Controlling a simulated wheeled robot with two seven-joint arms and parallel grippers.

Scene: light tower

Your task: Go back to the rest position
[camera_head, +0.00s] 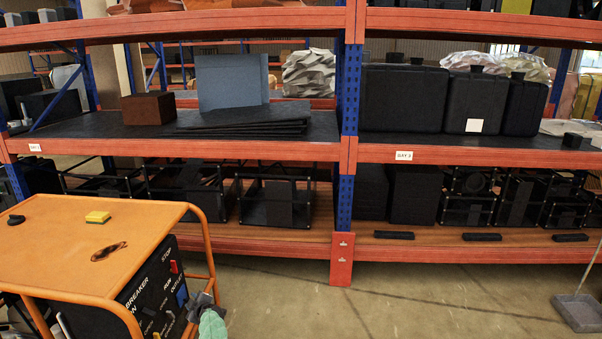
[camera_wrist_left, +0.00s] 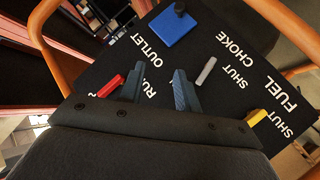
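My left gripper (camera_wrist_left: 159,70) is open in the left wrist view, with two dark fingers apart and nothing between them. It faces the black control panel (camera_wrist_left: 225,110) of the orange-framed generator. A red switch (camera_wrist_left: 108,85) shows left of the fingers, and a grey lever (camera_wrist_left: 206,70) and a yellow lever (camera_wrist_left: 257,117) to their right. A blue cover (camera_wrist_left: 172,28) is beyond the fingertips. In the head view a small grey shape, apparently my left gripper (camera_head: 203,303), is by the panel's right edge; its fingers are unclear there. My right gripper is in neither view.
The generator's orange top (camera_head: 60,240) carries a yellow sponge (camera_head: 97,217) and small dark items. An orange rail (camera_head: 205,240) runs beside the panel. A loaded orange and blue rack (camera_head: 342,200) stands behind. A grey dustpan (camera_head: 580,312) is at right; the floor between is clear.

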